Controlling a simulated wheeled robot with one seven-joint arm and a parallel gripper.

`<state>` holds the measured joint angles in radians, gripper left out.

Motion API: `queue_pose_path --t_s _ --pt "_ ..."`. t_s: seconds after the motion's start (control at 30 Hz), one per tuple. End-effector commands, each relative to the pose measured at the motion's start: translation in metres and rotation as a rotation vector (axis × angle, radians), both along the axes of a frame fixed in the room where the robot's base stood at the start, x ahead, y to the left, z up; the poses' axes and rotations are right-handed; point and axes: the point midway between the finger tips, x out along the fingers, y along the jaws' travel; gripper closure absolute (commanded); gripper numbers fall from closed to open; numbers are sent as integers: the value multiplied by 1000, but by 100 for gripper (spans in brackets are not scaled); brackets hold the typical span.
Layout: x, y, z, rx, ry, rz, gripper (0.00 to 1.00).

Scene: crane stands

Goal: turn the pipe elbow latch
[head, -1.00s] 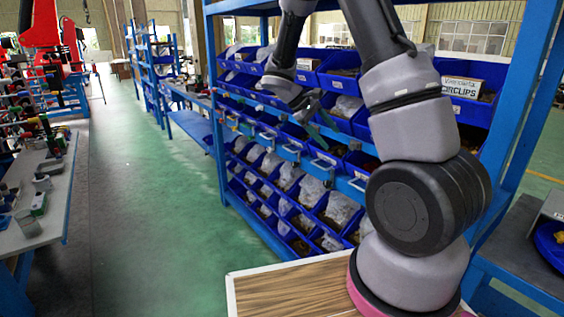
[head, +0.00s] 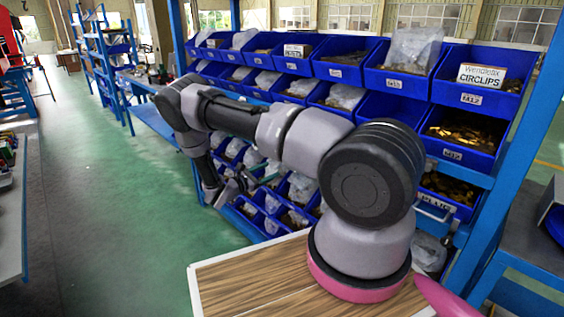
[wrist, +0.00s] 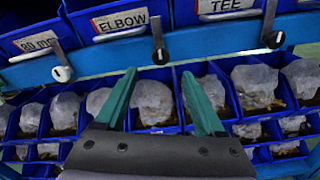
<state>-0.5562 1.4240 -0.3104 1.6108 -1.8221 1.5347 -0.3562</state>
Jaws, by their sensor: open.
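In the wrist view, a bin labelled ELBOW (wrist: 121,21) hangs at the top. A metal lever latch with a round pale lock face (wrist: 159,55) is on the blue rail at its lower right; its lever points up. My gripper (wrist: 159,75) is open and empty, its two green fingers pointing up the picture. The latch shows between and just above the fingertips, with no contact visible. In the head view my gripper (head: 262,174) is small, in front of the rack's lower bins; the latch cannot be made out there.
Similar latches sit left (wrist: 62,73) by the 80 mm bin and right (wrist: 273,39) by the TEE bin. Blue bins with bagged parts (wrist: 153,103) fill the shelf below the rail. In the head view, green floor (head: 110,220) is clear left of the rack.

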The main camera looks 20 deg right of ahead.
Motion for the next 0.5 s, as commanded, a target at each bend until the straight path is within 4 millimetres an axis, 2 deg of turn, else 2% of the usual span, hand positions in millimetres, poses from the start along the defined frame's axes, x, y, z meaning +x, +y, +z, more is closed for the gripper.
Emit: queue_pose_path --t_s 0.5 --pt "29 -82 1 2 -1 -7 29"
